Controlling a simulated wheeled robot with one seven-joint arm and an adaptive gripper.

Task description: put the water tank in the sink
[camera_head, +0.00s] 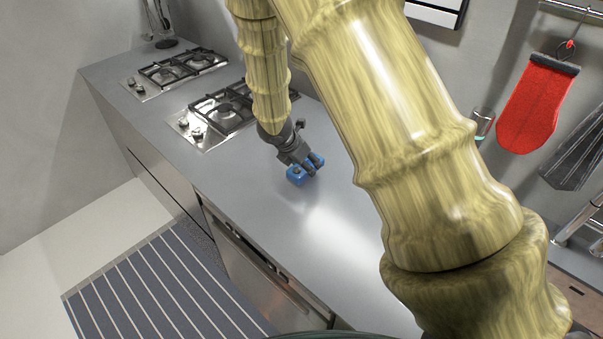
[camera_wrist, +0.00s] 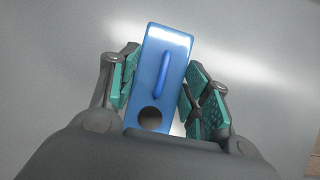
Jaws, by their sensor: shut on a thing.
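The water tank is a small blue box (camera_head: 297,176) at my gripper on the grey counter in the head view. In the wrist view the blue water tank (camera_wrist: 161,66) has a raised handle ridge and a dark round spot near its lower end. My gripper (camera_head: 306,166) reaches down onto it from above. In the wrist view the green-padded fingers of my gripper (camera_wrist: 160,88) are on its left and right sides, shut on it. I cannot tell whether the tank touches the counter or is slightly above it.
Two gas hobs (camera_head: 222,108) are set in the counter (camera_head: 285,225) at the left. A glass (camera_head: 483,123) stands at the back wall on the right. A red oven mitt (camera_head: 538,103) hangs there. My arm hides much of the right side. The counter's front stretch is clear.

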